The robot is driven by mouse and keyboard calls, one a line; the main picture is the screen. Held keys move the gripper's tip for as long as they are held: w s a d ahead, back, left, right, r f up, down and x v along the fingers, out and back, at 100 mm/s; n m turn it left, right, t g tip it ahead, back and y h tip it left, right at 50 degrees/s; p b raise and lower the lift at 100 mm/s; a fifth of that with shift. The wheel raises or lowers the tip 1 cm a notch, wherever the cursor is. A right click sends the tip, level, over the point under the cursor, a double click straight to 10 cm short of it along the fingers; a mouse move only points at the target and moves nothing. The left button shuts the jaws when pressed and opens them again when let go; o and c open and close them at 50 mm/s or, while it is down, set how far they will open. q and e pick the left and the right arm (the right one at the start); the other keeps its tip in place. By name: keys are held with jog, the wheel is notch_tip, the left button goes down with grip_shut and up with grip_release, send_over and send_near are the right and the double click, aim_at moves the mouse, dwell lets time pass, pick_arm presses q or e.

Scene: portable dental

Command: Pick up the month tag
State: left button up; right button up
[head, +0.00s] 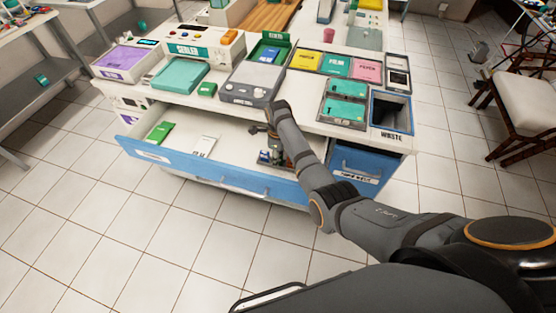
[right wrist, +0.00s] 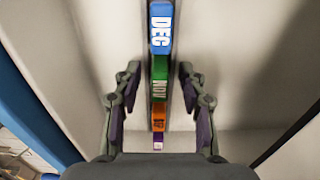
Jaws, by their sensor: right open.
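Month tags lie in a row in a narrow dark holder (right wrist: 151,68) inside the open drawer. In the right wrist view there is a blue tag reading DEC (right wrist: 161,28), a green tag reading NOV (right wrist: 159,85), an orange tag (right wrist: 158,118) and a small purple tag (right wrist: 158,142). The lettering on the last two is too small to read surely. My right gripper (right wrist: 159,75) is open, with one finger on each side of the row, nearest the green tag. In the head view my right gripper (head: 276,156) is low in the drawer and partly hides the tags. My left gripper is out of view.
The open drawer (head: 225,160) also holds a green packet (head: 160,132) and a white packet (head: 202,146). Its blue front stands nearest me. Above is a counter with a grey device (head: 252,82), a teal tray (head: 180,74) and a waste opening (head: 390,112).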

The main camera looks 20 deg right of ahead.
jog(key=shift+s+r, duration=0.1)
jog(key=c, duration=0.5)
grip_shut()
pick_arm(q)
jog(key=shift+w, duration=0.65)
